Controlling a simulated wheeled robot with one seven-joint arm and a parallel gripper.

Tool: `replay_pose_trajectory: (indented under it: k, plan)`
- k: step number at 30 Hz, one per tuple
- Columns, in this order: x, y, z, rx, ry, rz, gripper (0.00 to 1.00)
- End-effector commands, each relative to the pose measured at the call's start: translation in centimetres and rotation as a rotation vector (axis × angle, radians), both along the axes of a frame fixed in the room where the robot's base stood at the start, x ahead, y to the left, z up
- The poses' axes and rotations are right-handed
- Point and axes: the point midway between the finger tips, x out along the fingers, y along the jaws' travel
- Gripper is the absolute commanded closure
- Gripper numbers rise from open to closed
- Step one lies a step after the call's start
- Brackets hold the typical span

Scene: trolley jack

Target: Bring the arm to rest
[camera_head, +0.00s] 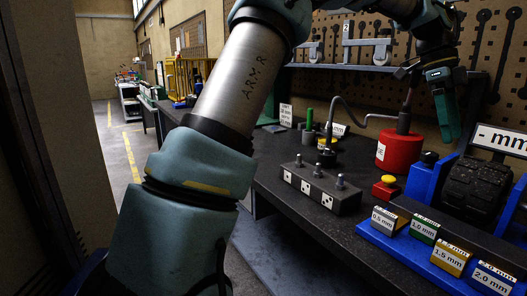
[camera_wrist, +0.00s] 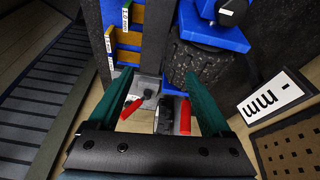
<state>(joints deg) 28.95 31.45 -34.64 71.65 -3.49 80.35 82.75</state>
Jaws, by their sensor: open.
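My arm (camera_head: 232,85) rises from the lower left of the head view and arches over the bench. My gripper (camera_head: 449,138) hangs at the upper right with its teal fingers pointing down, above the bench near a red weight-like block (camera_head: 399,150) and a blue holder with a black ribbed block (camera_head: 473,188). In the wrist view the two fingers of the gripper (camera_wrist: 156,76) are spread well apart. Nothing is held between them. Two red pieces (camera_wrist: 185,116) show between the fingers; I cannot tell what they are.
A dark block with several posts (camera_head: 322,190) stands on the bench. A blue rack with labelled gauges (camera_head: 408,241) lies at the front right, with a yellow-and-red button (camera_head: 386,186) behind it. A pegboard with tools (camera_head: 484,50) backs the bench. The aisle floor (camera_head: 118,140) at left is clear.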

Motion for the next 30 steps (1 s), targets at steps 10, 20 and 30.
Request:
replay_pose_trajectory:
  k: [10,20,30]
  plan:
    - [3.1,5.2,-3.9,0.103,-0.029,0.327,0.17]
    - [7.2,18.4,-10.6,0.241,-0.058,0.983,0.17]
    - [3.5,39.6,-18.2,0.304,-0.012,1.978,0.17]
